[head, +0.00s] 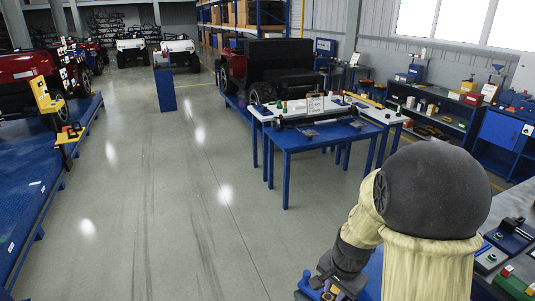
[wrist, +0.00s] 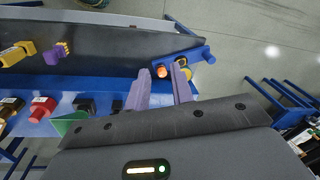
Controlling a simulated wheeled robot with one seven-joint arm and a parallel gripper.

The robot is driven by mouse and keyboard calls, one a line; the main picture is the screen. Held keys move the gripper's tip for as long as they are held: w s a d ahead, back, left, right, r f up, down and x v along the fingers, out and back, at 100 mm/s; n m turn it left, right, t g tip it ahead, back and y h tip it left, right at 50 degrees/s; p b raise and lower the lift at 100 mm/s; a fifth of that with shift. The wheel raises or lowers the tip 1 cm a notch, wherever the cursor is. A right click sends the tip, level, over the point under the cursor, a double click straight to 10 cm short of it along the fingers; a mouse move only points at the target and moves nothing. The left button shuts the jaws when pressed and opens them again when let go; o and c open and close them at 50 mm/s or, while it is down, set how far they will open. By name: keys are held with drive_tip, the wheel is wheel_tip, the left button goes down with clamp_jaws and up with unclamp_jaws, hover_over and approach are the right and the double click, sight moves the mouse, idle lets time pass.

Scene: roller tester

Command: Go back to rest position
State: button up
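My gripper (wrist: 160,76) shows in the wrist view with its two purple-grey fingers spread apart. Nothing is clearly held between them. A blue fixture (wrist: 195,54) with an orange knob (wrist: 161,72) appears beyond the fingertips; I cannot tell how far away it is. In the head view my arm fills the lower right, and my gripper (head: 335,291) is at the bottom edge, partly cut off, over a blue surface. Its fingers are hard to make out there.
In the wrist view, a red part (wrist: 43,106), a yellow part (wrist: 18,53) and a purple part (wrist: 56,54) sit along the bench. In the head view, a blue table (head: 318,140) stands ahead, and a blue platform (head: 28,205) is at left. The floor (head: 150,200) between is clear.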

drive_tip(key=s+a+r+n+t+b, duration=0.1)
drive_tip(key=s+r+n, duration=0.2)
drive_tip(key=s+n, duration=0.5)
drive_tip(key=shift+s+a+n+h, duration=0.15)
drive_tip(key=shift+a+n+h, duration=0.15)
drive_tip(key=shift+n, duration=0.3)
drive_tip(key=shift+o, duration=1.3)
drive_tip(key=shift+r, duration=0.1)
drive_tip(key=shift+o, duration=0.2)
